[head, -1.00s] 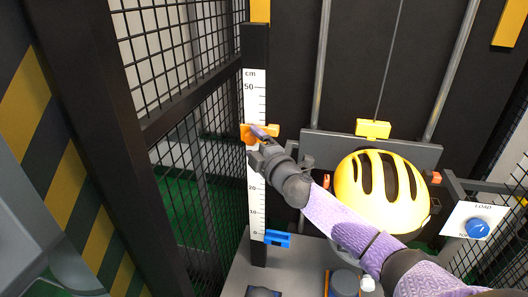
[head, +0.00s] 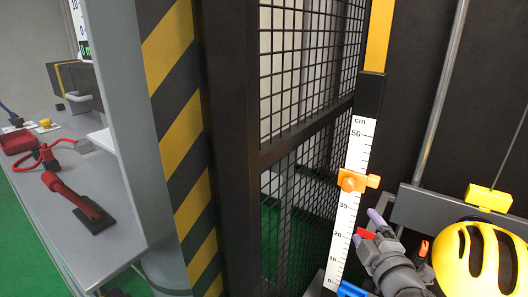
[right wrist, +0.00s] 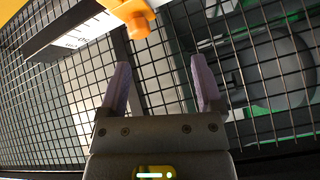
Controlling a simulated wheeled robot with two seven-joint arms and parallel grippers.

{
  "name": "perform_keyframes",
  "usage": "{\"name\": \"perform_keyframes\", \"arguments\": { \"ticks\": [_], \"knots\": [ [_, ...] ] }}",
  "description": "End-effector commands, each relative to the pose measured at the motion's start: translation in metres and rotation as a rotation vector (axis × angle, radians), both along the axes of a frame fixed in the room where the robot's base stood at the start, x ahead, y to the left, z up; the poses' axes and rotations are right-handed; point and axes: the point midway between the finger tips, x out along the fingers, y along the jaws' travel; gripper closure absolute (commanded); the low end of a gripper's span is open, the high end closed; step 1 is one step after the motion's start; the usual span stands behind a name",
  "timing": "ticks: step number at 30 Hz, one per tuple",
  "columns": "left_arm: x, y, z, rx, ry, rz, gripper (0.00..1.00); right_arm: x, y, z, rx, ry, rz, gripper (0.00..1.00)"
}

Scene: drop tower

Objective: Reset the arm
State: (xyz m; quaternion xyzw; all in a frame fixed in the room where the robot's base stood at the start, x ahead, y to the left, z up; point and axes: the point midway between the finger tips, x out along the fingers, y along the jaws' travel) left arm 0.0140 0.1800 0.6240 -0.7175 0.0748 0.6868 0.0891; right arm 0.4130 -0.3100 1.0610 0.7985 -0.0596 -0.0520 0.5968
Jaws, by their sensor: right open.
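My right gripper (head: 366,228) is open and empty in the head view, below the orange slider (head: 352,181) on the white centimetre scale (head: 357,150). It is apart from the slider, which sits between the 30 and 50 marks. In the right wrist view the two purple fingers (right wrist: 160,66) stand wide apart with only mesh behind them. The orange slider (right wrist: 138,24) and part of the scale (right wrist: 75,36) show above them. My left gripper is not in view.
A yellow helmet (head: 478,262) hangs right of my gripper, under a yellow block (head: 488,198). A blue clip (head: 350,290) is at the scale's foot. Mesh fencing (head: 308,70) and a striped post (head: 180,110) stand left. A grey bench (head: 75,235) holds red tools.

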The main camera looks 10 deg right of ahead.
Motion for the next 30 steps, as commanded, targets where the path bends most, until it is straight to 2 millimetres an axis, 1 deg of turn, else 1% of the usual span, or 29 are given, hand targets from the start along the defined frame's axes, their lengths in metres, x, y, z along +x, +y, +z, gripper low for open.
{"name": "perform_keyframes", "arguments": {
  "ticks": [1, 2, 3, 5, 6, 7, 9, 11, 12, 14, 15, 17, 18, 19, 21, 25, 29, 30],
  "knots": [
    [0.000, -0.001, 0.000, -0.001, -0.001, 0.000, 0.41, -0.016, 0.012, -0.027, 0.135, 0.077, -0.060, 0.16],
    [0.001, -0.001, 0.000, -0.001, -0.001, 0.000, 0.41, -0.029, 0.019, -0.044, 0.226, 0.136, -0.109, 0.16],
    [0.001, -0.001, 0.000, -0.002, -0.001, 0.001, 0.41, -0.046, 0.030, -0.066, 0.343, 0.219, -0.172, 0.16],
    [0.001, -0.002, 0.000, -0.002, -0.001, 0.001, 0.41, -0.074, 0.048, -0.092, 0.489, 0.343, -0.255, 0.16],
    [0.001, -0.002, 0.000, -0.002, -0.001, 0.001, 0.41, -0.091, 0.059, -0.106, 0.567, 0.418, -0.302, 0.16],
    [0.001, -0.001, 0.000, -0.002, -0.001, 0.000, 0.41, -0.103, 0.067, -0.115, 0.621, 0.472, -0.332, 0.16],
    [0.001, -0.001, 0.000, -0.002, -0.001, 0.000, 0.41, -0.131, 0.086, -0.131, 0.725, 0.592, -0.395, 0.16],
    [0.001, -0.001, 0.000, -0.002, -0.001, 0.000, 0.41, -0.153, 0.101, -0.140, 0.801, 0.689, -0.442, 0.16],
    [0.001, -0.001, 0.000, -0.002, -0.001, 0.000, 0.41, -0.168, 0.112, -0.145, 0.848, 0.753, -0.470, 0.16],
    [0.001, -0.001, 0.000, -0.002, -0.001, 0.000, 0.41, -0.189, 0.127, -0.149, 0.911, 0.845, -0.508, 0.16],
    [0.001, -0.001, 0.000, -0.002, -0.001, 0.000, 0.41, -0.203, 0.138, -0.151, 0.950, 0.907, -0.531, 0.16],
    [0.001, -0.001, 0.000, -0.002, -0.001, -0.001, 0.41, -0.224, 0.153, -0.152, 1.003, 0.999, -0.561, 0.16],
    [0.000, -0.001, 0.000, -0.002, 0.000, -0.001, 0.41, -0.238, 0.163, -0.151, 1.038, 1.061, -0.581, 0.16],
    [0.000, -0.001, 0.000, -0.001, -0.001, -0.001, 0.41, -0.242, 0.166, -0.156, 1.046, 1.088, -0.592, 0.16],
    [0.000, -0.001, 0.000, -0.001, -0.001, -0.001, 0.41, -0.237, 0.165, -0.182, 1.031, 1.093, -0.600, 0.16],
    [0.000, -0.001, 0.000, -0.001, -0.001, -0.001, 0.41, -0.236, 0.165, -0.227, 1.017, 1.115, -0.611, 0.16],
    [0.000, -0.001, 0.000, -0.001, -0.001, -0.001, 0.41, -0.244, 0.164, -0.275, 1.001, 1.140, -0.624, 0.16],
    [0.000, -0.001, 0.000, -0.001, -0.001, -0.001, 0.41, -0.248, 0.163, -0.291, 0.997, 1.149, -0.628, 0.16]
  ]
}}
